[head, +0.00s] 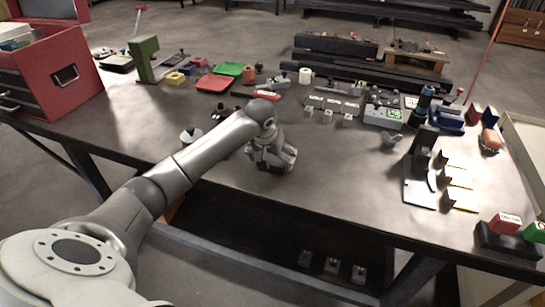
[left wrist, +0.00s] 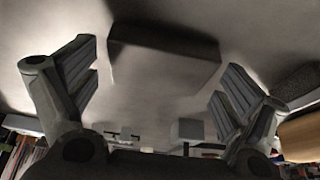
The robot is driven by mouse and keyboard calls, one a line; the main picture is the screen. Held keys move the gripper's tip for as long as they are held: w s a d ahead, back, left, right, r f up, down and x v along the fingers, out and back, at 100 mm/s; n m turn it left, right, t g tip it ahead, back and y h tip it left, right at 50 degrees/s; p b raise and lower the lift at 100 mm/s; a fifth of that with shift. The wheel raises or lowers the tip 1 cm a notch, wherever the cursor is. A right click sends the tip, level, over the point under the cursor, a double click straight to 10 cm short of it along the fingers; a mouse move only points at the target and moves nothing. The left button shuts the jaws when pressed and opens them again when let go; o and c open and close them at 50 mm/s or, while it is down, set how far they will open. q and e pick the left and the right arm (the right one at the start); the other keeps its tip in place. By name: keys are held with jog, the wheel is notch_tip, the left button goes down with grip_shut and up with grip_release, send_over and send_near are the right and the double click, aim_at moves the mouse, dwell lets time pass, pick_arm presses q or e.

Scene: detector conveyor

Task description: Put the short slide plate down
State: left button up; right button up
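My left gripper (head: 277,158) is low over the front middle of the table (head: 330,180) in the head view. In the left wrist view its two fingers (left wrist: 158,85) are wide apart. A flat grey block with a dark side (left wrist: 165,60) shows between and beyond the fingers, against the table surface, with a gap on both sides. It may be the short slide plate, but I cannot tell for sure. In the head view the gripper hides that spot. My right gripper is not in view.
Small grey blocks (head: 327,115) stand behind the gripper. Black upright parts (head: 420,165) and yellow-marked pieces (head: 460,178) stand to the right. A red drawer cabinet (head: 50,72) is at the far left. The table around the gripper's right side is clear.

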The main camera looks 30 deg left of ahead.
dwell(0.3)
pick_arm(q)
jog(key=shift+r, duration=0.2)
jog(key=b+v, duration=0.2)
jog(key=v, duration=1)
jog(key=shift+s+d+f, duration=0.1)
jog(key=shift+f, duration=0.1)
